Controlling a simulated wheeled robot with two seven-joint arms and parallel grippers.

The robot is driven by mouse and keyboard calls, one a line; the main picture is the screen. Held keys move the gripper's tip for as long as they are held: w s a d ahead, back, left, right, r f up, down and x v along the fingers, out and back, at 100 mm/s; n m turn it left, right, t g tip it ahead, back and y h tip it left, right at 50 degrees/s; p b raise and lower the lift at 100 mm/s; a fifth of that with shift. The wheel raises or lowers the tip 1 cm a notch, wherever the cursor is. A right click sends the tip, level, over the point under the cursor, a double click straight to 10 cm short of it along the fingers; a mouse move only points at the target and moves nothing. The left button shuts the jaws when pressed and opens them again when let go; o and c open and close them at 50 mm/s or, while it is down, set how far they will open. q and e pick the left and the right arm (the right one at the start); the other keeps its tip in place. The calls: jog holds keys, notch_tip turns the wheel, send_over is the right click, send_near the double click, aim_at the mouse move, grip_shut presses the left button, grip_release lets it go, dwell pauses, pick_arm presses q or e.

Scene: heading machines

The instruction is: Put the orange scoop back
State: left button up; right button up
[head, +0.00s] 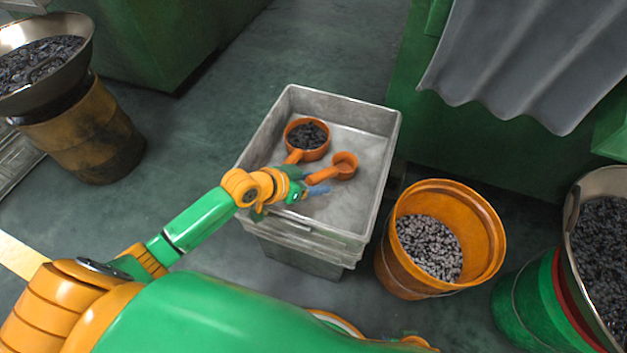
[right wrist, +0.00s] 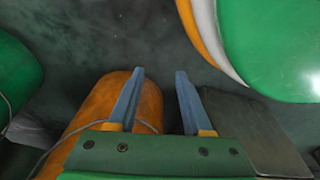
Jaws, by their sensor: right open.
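Two orange scoops lie in a grey crate (head: 378,120) in the head view. One scoop (head: 306,137) is full of dark pieces, with its handle toward the lower left. The other scoop (head: 344,166) looks empty, its handle also pointing lower left. My left gripper (head: 318,189) is over the crate, its blue finger close beside the empty scoop's handle. Whether it touches or grips the handle cannot be told. My right gripper (right wrist: 160,75) is open and empty in the right wrist view, with an orange bucket (right wrist: 95,110) beyond its fingers.
The orange bucket (head: 405,274) of grey pieces stands right of the crate. A green container (head: 535,305) with dark pieces is at the lower right. A metal bowl of dark pieces sits on a rusty drum (head: 85,140) at left. Green machines stand behind; floor (head: 300,45) between is clear.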

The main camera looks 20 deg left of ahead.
pick_arm(q)
jog(key=shift+s+a+r+p, duration=0.1)
jog(key=shift+r+p, duration=0.2)
jog(key=shift+r, duration=0.05)
jog(key=p+v, duration=0.5)
jog(key=v, duration=0.6)
jog(key=shift+s, duration=0.2)
pick_arm(e)
jog(key=s+d+r, duration=0.1)
jog(key=s+d, duration=0.3)
jog(key=shift+s+h, duration=0.3)
jog(key=shift+s, duration=0.05)
pick_arm(q)
jog(key=shift+a+r, duration=0.1)
